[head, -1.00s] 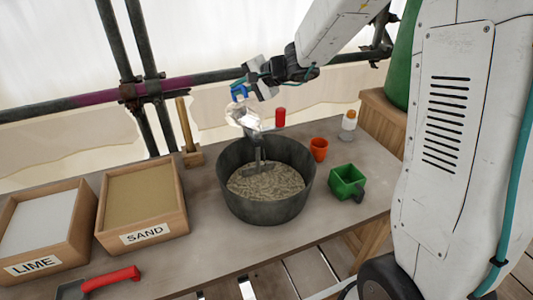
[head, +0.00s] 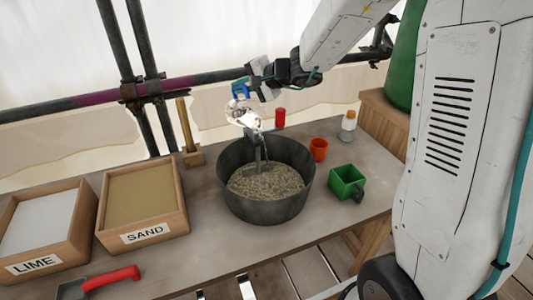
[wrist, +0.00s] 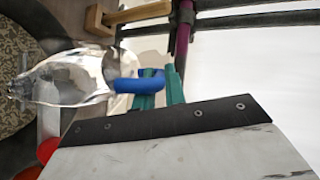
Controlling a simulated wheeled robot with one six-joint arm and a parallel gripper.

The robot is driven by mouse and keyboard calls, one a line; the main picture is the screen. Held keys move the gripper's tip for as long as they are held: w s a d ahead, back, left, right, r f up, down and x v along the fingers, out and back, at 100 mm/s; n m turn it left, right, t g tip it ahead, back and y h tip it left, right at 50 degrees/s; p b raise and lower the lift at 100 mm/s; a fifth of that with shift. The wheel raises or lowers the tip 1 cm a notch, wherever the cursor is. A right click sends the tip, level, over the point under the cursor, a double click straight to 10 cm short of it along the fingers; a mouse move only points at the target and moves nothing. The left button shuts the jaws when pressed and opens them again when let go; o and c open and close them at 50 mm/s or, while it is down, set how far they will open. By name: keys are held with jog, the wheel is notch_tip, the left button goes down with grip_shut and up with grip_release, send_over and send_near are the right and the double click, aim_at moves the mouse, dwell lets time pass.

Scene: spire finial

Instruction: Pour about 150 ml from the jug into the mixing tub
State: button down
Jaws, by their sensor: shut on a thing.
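My gripper (head: 243,90) is shut on the blue handle of the clear jug (head: 243,115), above the far rim of the mixing tub. The jug is tilted, with its mouth toward the tub, and a thin clear stream seems to fall from it. The dark grey mixing tub (head: 238,203) stands on the table and holds a grainy grey-beige mix with a grey tool standing in it. In the wrist view the jug (wrist: 75,80) lies nearly sideways over the tub's edge, its blue handle (wrist: 130,86) between the teal fingers (wrist: 160,88). The water level inside is hard to read.
Scaffold poles run behind.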

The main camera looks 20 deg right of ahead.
jog(key=shift+s+r+t, duration=0.3)
jog(key=shift+r+t, duration=0.05)
jog(key=shift+t, duration=0.05)
dwell(0.4)
jog(key=shift+w+a+f+g, duration=0.45)
jog(key=shift+w+f+g, duration=0.25)
jog(key=shift+g, duration=0.1)
jog(key=shift+w+d+m+g+h, duration=0.3)
jog(key=shift+w+d+g+h, duration=0.15)
jog(key=shift+w+g+h, duration=0.2)
jog(key=shift+w+a+g, duration=0.2)
jog(key=shift+a+g, duration=0.15)
jog(key=shift+a, duration=0.1)
jog(key=shift+w+f+m+g+h, duration=0.25)
jog(key=shift+w+m+g, duration=0.05)
jog(key=shift+w+g, duration=0.35)
jog(key=shift+a+g, duration=0.1)
jog(key=shift+g, duration=0.15)
dwell(0.3)
